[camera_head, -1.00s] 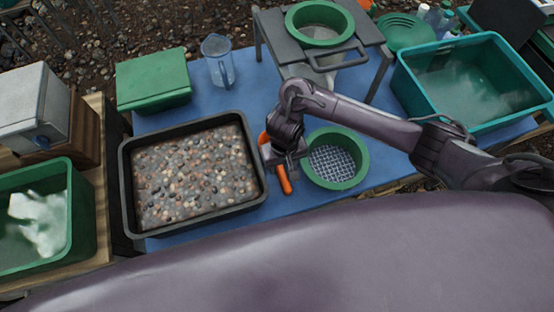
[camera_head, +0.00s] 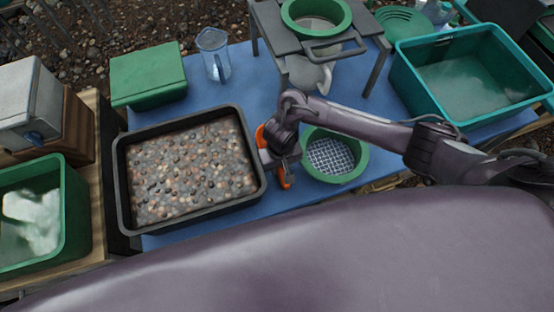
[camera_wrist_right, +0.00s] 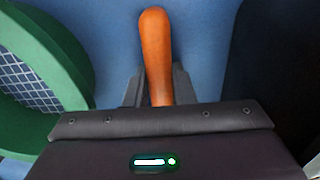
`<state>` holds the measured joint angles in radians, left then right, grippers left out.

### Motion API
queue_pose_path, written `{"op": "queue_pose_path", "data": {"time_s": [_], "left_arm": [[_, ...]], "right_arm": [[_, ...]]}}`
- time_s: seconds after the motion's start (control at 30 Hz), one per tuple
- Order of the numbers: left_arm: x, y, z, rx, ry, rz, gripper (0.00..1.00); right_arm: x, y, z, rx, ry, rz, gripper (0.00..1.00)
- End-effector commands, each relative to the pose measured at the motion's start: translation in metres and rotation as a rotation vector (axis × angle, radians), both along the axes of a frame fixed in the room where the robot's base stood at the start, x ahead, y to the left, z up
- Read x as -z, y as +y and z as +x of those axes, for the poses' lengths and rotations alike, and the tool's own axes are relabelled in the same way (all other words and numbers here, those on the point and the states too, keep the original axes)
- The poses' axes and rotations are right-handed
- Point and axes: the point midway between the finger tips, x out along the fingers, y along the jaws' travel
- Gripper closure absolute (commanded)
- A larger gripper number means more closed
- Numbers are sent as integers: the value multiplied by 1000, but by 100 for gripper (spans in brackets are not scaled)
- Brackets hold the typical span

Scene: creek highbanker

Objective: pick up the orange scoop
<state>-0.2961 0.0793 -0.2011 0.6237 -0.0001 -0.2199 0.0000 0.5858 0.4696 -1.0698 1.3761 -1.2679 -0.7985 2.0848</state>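The orange scoop (camera_head: 285,183) is on the blue table top between the gravel tray and the green sieve, partly hidden by my right gripper in the head view. Its orange handle (camera_wrist_right: 155,50) fills the space between the fingers in the right wrist view, with the rounded end pointing up the picture. My right gripper (camera_wrist_right: 159,88) has one finger on each side of the handle, with no clear gap, and appears shut on it. In the head view the right gripper (camera_head: 280,165) is low over the table. My left gripper is not in view.
A black tray of gravel (camera_head: 117,185) is close on the left. A green sieve (camera_head: 362,160) stands close on the right. A grey stand (camera_head: 268,30), clear jug (camera_head: 213,52), green box (camera_head: 147,75) and teal tub (camera_head: 405,75) are farther off.

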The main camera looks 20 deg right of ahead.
Motion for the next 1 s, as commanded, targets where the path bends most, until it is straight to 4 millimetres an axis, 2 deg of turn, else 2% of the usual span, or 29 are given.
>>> {"op": "queue_pose_path", "data": {"time_s": [0.03,0.13,0.5,0.67,0.87,1.0], "left_arm": [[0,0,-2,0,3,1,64],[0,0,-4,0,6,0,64],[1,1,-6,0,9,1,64],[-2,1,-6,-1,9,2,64],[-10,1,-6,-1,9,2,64],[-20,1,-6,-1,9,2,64]], "right_arm": [[0,0,0,0,0,0,88],[0,0,0,0,0,0,100],[-1,0,0,0,0,0,100],[-7,0,0,-1,0,0,100],[-34,0,1,-2,-3,1,100],[-67,0,2,-2,-5,1,100]]}}
